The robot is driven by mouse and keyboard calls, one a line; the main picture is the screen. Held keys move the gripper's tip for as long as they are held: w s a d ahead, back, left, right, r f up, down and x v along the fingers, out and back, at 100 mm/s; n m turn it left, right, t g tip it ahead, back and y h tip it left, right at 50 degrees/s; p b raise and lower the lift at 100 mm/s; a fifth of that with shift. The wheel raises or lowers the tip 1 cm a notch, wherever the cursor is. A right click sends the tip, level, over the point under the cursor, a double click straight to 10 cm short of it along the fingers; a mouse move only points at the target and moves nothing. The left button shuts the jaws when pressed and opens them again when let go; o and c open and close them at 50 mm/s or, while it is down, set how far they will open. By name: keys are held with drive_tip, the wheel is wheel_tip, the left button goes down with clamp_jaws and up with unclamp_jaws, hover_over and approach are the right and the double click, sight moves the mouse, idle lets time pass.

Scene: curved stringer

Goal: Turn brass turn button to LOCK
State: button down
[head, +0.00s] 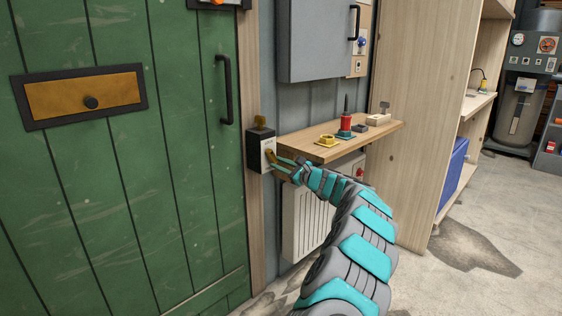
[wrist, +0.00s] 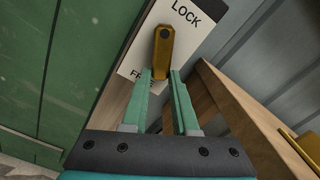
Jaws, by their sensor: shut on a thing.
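The brass turn button (wrist: 164,45) is mounted on a white plate (wrist: 190,30) with LOCK printed at its upper right. A second word at the lower left, starting with FR, is partly hidden by a finger. The button's free end points down in the wrist view, between my gripper's (wrist: 162,73) green fingertips, which are shut on it. In the head view, my gripper (head: 276,163) reaches the white face of a dark box (head: 255,150) beside the green door, and the button (head: 269,155) shows at the fingertips.
A wooden shelf (head: 385,130) juts out just right of the box, holding a red-handled tool (head: 346,122), a yellow piece (head: 327,140) and small blocks. A white radiator (head: 300,225) is below. The green door (head: 120,180) is at left. Open floor lies at right.

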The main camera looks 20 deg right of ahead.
drive_tip(key=m, duration=0.3)
drive_tip(key=a+m, duration=0.1)
drive_tip(key=m, duration=0.1)
drive_tip(key=shift+s+f+m, duration=0.25)
drive_tip(key=shift+f+m, duration=0.05)
drive_tip(key=shift+f, duration=0.05)
drive_tip(key=shift+a, duration=0.1)
drive_tip(key=c, duration=0.7)
unclamp_jaws()
drive_tip(key=shift+r, duration=0.1)
drive_tip(key=shift+b+v, duration=0.4)
drive_tip(key=shift+v, duration=3.5)
drive_tip(key=shift+a, duration=0.15)
